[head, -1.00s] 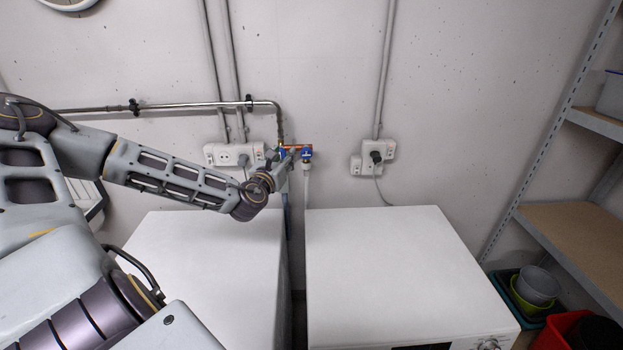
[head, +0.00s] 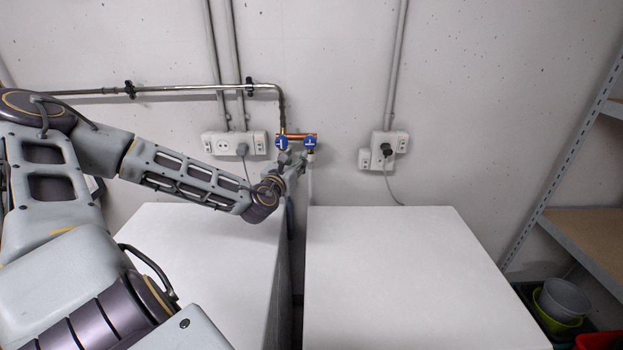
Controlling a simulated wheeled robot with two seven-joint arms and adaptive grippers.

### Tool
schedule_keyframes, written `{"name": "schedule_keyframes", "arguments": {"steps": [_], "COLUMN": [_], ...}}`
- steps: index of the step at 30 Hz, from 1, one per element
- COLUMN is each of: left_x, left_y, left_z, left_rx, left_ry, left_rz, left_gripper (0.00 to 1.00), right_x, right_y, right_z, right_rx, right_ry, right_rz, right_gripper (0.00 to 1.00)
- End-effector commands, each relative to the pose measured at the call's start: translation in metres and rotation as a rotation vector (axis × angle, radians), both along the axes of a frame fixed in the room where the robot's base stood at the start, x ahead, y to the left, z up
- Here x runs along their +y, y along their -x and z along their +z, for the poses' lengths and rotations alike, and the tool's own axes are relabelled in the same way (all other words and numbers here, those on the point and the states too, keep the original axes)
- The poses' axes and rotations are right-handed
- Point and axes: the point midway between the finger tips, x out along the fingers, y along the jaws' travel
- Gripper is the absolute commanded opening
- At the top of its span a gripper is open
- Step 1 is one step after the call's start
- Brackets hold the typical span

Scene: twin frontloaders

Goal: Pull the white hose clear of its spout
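The white hose (head: 310,186) hangs down the wall from the right-hand blue tap (head: 310,143), above the gap between the two machines. Its spout is small and partly hidden by my gripper. A second blue tap (head: 282,142) sits to the left on the same copper pipe. My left gripper (head: 302,162) is just below the taps, with its fingertips at the upper end of the white hose. The fingers are too small and overlapped to show whether they are closed around it. My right gripper is out of view.
The left white machine (head: 200,250) and right white machine (head: 410,270) have clear tops with a narrow gap between. Wall sockets (head: 222,145) and (head: 388,145) flank the taps. A metal shelf (head: 585,235) and buckets (head: 562,300) stand at the right.

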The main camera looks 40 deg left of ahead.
Motion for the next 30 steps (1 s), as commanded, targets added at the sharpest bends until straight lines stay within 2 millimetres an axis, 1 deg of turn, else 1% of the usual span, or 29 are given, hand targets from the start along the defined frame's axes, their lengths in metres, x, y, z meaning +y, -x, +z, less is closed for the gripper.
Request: {"name": "schedule_keyframes", "arguments": {"steps": [1, 11, 24, 30], "left_x": [0.000, 0.000, 0.000, 0.000], "left_y": [0.000, 0.000, 0.000, 0.000], "left_z": [-0.010, -0.044, -0.089, -0.107], "left_rx": [0.000, 0.000, 0.000, 0.000], "left_ry": [0.000, 0.000, 0.000, 0.000], "left_rz": [0.000, 0.000, 0.000, 0.000], "left_gripper": [0.36, 0.36, 0.36, 0.36], "right_x": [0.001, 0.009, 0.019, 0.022], "right_y": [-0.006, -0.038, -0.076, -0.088], "right_z": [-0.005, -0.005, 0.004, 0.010], "right_rx": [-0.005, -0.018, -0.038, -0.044], "right_ry": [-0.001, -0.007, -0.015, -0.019], "right_rz": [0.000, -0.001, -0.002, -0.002], "right_gripper": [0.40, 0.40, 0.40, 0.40]}}
